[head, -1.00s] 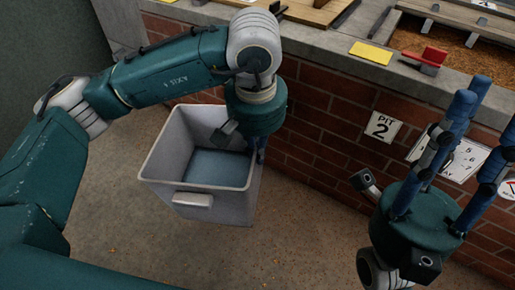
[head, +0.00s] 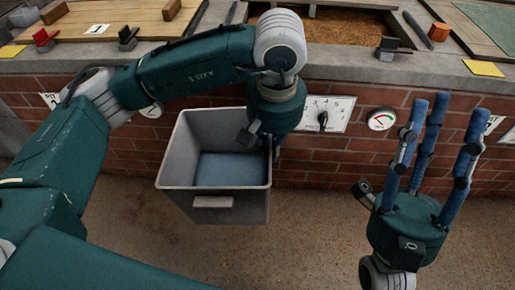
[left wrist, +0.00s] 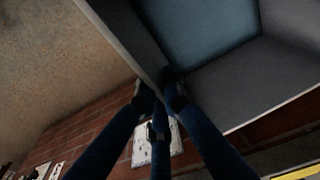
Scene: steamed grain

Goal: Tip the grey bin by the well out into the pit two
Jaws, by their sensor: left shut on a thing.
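The grey bin (head: 213,207) hangs upright in front of the brick wall, its open top facing up. Its inside floor looks bluish; I cannot tell whether that is contents. My left gripper (head: 272,152) is shut on the bin's right rim; the left wrist view shows the fingers (left wrist: 165,90) at the rim of the bin (left wrist: 130,45). A brown grain-filled pit (head: 345,32) lies in the worktop behind and right of the bin. A sign (head: 47,99), mostly hidden by my arm, is on the wall at left. My right gripper (head: 432,150) is open and empty at right.
The brick wall (head: 330,165) and concrete worktop edge (head: 350,72) stand behind the bin. A numbered dial (head: 325,114) and a gauge (head: 381,120) are on the wall. Wooden boards (head: 80,18) cover the worktop at left. The floor (head: 310,230) in front is clear.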

